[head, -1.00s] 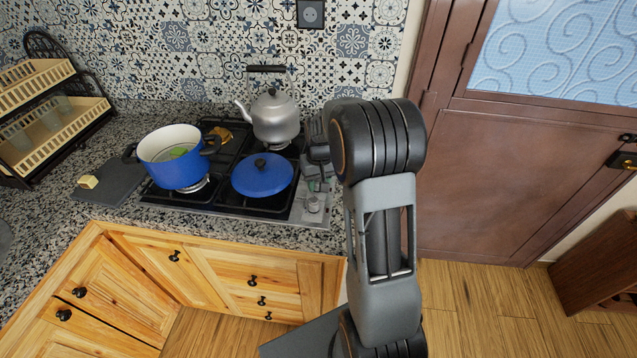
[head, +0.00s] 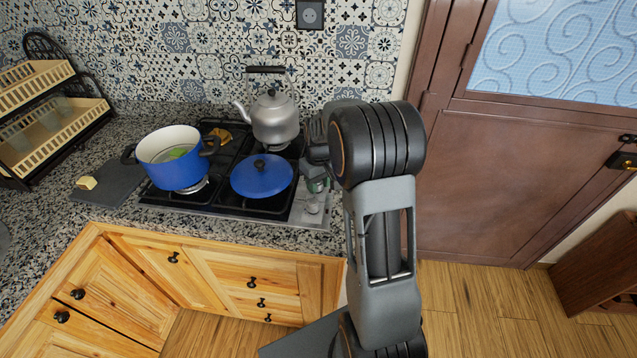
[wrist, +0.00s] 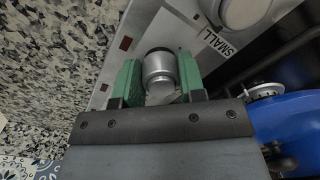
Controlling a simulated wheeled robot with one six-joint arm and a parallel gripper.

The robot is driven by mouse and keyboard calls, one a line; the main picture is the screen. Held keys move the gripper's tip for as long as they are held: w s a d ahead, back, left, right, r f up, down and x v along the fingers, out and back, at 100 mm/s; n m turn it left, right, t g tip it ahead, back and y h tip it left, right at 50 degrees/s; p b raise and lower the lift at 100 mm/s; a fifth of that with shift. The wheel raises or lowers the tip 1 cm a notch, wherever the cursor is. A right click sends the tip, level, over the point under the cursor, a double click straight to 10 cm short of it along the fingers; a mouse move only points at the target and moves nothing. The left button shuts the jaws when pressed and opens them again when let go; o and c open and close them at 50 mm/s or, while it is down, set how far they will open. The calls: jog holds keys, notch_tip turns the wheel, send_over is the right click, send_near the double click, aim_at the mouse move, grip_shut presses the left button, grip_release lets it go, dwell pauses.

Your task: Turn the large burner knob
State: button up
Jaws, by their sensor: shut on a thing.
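In the wrist view my gripper (wrist: 160,78) has its two green fingers on either side of a round silver knob (wrist: 160,66), shut on it. The fingers and gripper body hide part of this knob, and I cannot read a label for it. A second silver knob (wrist: 240,10) shows at the top, beside the printed word "SMALL". In the head view my gripper (head: 318,184) reaches down over the right side of the stove, and a knob (head: 312,206) shows just in front of it. The stove panel (head: 300,214) is silver.
A blue lidded pan (head: 262,180) sits on the burner left of my gripper. A silver kettle (head: 274,118) stands behind it, and a blue pot (head: 172,172) is farther left. The granite counter (wrist: 45,75) beside the knobs is clear.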

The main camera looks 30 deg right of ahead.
jog(key=o, duration=0.9)
jog(key=r, duration=1.4)
jog(key=shift+d, duration=0.25)
jog(key=shift+f, duration=0.1)
jog(key=shift+c, duration=0.3)
jog(key=shift+f, duration=0.15)
jog(key=shift+c, duration=0.7)
jog(key=f+m+p, duration=0.1)
jog(key=f, duration=0.1)
jog(key=f+m+p, duration=0.1)
jog(key=f, duration=0.1)
jog(key=f+p, duration=0.1)
jog(key=shift+a+f+m+p, duration=0.3)
jog(key=shift+f+m, duration=0.1)
jog(key=c, duration=0.8)
jog(key=shift+f+b, duration=0.5)
jog(key=shift+f, duration=0.1)
grip_shut()
jog(key=shift+f+b, duration=0.55)
jog(key=shift+f, duration=0.2)
